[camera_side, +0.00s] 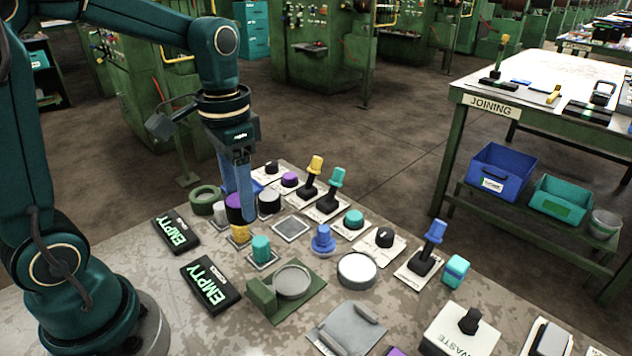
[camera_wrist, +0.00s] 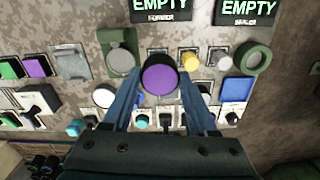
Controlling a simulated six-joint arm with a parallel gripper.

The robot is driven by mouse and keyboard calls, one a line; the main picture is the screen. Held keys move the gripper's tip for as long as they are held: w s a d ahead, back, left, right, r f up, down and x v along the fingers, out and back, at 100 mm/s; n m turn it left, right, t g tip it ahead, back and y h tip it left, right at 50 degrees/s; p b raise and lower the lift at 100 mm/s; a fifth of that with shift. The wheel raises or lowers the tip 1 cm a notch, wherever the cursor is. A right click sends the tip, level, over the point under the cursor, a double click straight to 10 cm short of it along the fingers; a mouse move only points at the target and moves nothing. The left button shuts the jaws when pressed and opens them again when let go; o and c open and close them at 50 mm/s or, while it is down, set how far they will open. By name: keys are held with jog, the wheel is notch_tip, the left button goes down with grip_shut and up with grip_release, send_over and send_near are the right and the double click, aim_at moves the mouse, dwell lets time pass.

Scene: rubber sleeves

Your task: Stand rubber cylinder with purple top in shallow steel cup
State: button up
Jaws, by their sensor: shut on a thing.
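The black rubber cylinder with a purple top (camera_side: 233,202) is upright between the blue fingers of my gripper (camera_side: 246,215). In the wrist view its round purple top (camera_wrist: 160,80) faces the camera, with a finger on either side of my gripper (camera_wrist: 161,88). The gripper is shut on it. I cannot tell whether its base is clear of the table. A shallow steel cup (camera_side: 357,270) with a pale inside stands on the table, to the right and nearer the side camera. The cup also shows left of the cylinder in the wrist view (camera_wrist: 104,95).
A green fixture with a round steel plate (camera_side: 292,282) is beside the cup. Yellow (camera_side: 240,234), teal (camera_side: 261,247) and blue (camera_side: 322,241) pieces stand close by. Upright levers (camera_side: 428,250) rise at the right. Two black EMPTY signs (camera_side: 211,283) lie near my base.

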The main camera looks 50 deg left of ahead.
jog(key=d+f, duration=0.1)
jog(key=d, duration=0.1)
jog(key=w+d+f, duration=0.1)
jog(key=d+f, duration=0.1)
jog(key=d, duration=0.1)
jog(key=w+d+f, duration=0.1)
jog(key=d+f, duration=0.1)
jog(key=d, duration=0.1)
jog(key=shift+d+f, duration=0.15)
jog(key=shift+d, duration=0.05)
jog(key=shift+f, duration=2)
jog(key=shift+f, duration=0.15)
jog(key=o, duration=1.4)
